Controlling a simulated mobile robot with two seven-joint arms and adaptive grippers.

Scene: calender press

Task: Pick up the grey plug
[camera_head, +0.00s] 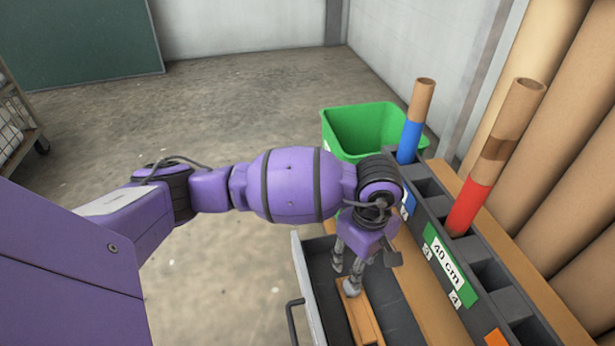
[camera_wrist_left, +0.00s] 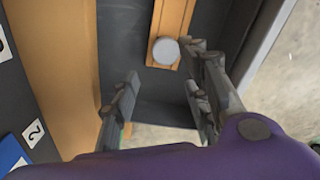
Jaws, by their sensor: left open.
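The grey plug (camera_head: 352,287) is a small round light-grey piece at the end of a wooden strip (camera_head: 365,325) in the open dark drawer (camera_head: 318,262). My left gripper (camera_head: 365,265) points down just above the plug and partly overlaps it in the head view. In the left wrist view the plug (camera_wrist_left: 165,51) shows as a pale disc beyond the fingertips, nearer the right-hand finger. The left gripper (camera_wrist_left: 160,88) is open, with nothing between its fingers. I cannot tell if a finger touches the plug. My right gripper is not in view.
A dark slotted rack (camera_head: 430,205) with a green "40 cm" label runs along the right. A blue-banded tube (camera_head: 411,130) and a red-banded tube (camera_head: 470,205) stand in it. A green bin (camera_head: 345,140) stands behind. Large brown rolls (camera_head: 565,150) line the right side. Open floor lies left.

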